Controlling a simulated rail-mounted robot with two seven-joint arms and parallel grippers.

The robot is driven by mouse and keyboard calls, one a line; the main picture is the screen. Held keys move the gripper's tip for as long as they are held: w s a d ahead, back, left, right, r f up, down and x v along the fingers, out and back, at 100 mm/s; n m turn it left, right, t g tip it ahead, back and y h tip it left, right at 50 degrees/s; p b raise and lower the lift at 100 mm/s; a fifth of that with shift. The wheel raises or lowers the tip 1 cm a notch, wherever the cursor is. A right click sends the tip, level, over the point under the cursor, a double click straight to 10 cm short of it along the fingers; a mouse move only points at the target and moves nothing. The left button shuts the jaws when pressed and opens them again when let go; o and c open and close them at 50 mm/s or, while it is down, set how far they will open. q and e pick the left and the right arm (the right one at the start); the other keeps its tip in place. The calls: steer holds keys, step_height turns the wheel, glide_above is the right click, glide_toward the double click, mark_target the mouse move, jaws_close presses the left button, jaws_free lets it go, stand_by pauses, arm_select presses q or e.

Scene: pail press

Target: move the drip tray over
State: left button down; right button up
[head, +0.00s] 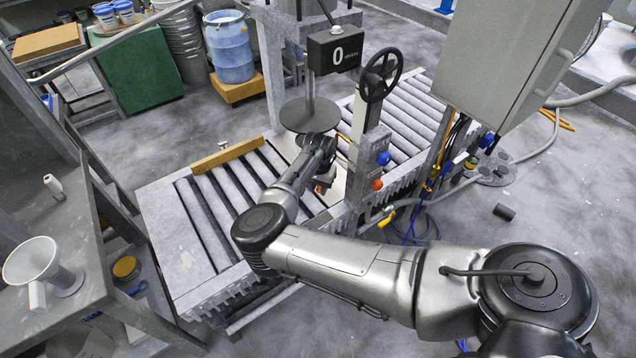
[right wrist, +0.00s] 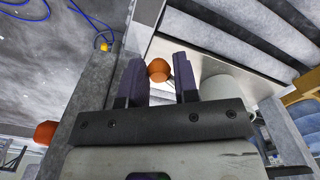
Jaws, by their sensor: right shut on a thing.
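The drip tray seems to be the pale flat plate (head: 335,190) lying on the roller conveyor under the press. It also shows in the right wrist view (right wrist: 215,62), with a straight grey edge. An orange knob (right wrist: 158,69) at the plate's edge sits between my right gripper's fingertips (right wrist: 160,72). My right gripper (head: 323,184) is low beside the press post, shut on this knob; my forearm and wrist hide most of the grip in the head view. My left gripper is not in view.
The round press plate (head: 310,116) hangs above my right wrist. A post with a handwheel (head: 380,75) and an orange button (head: 376,184) stands close right. A grey cabinet (head: 515,50) overhangs farther right. The conveyor's left rollers (head: 210,205) are clear; a wooden bar (head: 228,155) lies behind them.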

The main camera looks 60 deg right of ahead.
steer(key=shift+w+a+r, duration=0.15)
steer(key=shift+w+a, duration=0.2)
steer(key=shift+w, duration=0.4)
steer(key=shift+c, duration=0.3)
steer(key=shift+w, duration=0.1)
